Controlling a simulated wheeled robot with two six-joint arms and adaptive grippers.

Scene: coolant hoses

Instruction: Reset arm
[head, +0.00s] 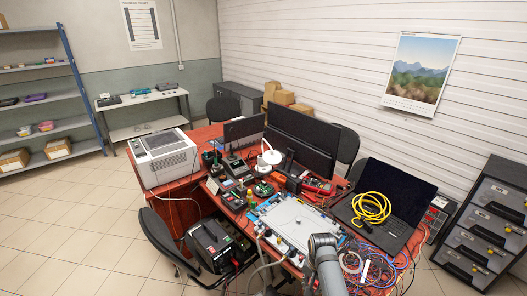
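One grey arm link of mine rises from the bottom edge, right of centre, over the front edge of the red desk (178,190). I cannot make out any gripper fingers; neither gripper shows. A flat white-and-blue plate (297,222) lies on the desk just beyond the arm. Pale hoses (262,262) hang off the desk's front left of the arm. The arm covers part of the plate's near right corner.
A laptop (395,196) with a coiled yellow cable (371,208) on it stands right of the plate. Tangled coloured wires (378,268) lie nearer. Monitors (300,140) stand behind. A white machine (163,157) is at left. A black chair (158,232) stands front left.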

